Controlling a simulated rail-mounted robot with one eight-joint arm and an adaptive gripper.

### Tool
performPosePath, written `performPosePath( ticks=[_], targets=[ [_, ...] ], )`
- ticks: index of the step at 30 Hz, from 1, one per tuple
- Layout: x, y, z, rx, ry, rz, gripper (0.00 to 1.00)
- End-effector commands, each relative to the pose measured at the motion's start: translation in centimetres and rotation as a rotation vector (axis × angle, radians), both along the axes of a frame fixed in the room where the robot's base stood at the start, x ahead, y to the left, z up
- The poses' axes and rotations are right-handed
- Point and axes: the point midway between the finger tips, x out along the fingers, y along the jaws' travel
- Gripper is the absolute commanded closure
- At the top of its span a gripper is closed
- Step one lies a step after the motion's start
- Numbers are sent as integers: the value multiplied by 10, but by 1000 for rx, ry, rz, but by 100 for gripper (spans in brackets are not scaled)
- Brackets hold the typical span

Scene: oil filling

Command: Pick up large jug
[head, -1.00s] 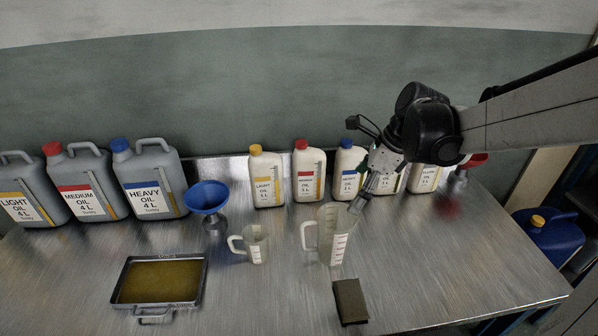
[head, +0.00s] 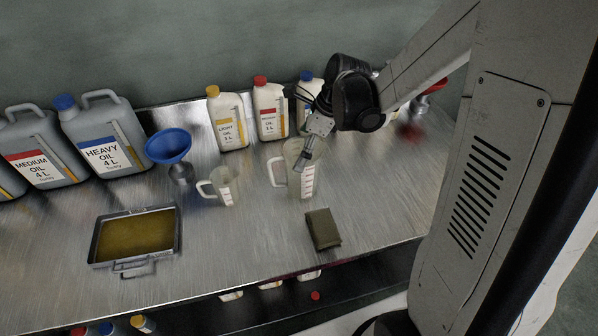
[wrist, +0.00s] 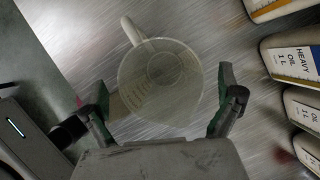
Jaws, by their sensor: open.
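The large jug (head: 301,182), clear with a white handle and a marked scale, stands upright on the metal bench. My gripper (head: 303,160) is at its upper right side in the head view. In the wrist view I look down into the jug (wrist: 160,75), its handle pointing to the upper left. There, my gripper (wrist: 163,98) is open, with one finger to each side of the jug's near part. I cannot tell whether either finger touches it. A smaller jug (head: 226,190) stands to the left.
A blue funnel (head: 169,146), grey oil canisters (head: 102,145) and a tray of oil (head: 136,236) are to the left. White oil bottles (head: 270,112) stand behind the jug. A brown block (head: 323,230) lies in front, near the bench edge.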

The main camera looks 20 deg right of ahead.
Motion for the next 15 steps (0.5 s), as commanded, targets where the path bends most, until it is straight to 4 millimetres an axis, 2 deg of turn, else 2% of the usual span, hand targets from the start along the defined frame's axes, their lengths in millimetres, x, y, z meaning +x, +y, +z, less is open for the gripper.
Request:
performPosePath(
  ticks=[6,15],
  targets=[
    [3,7,-18,0,0,1,0],
    [3,7,-20,0,0,0,0]
  ],
)
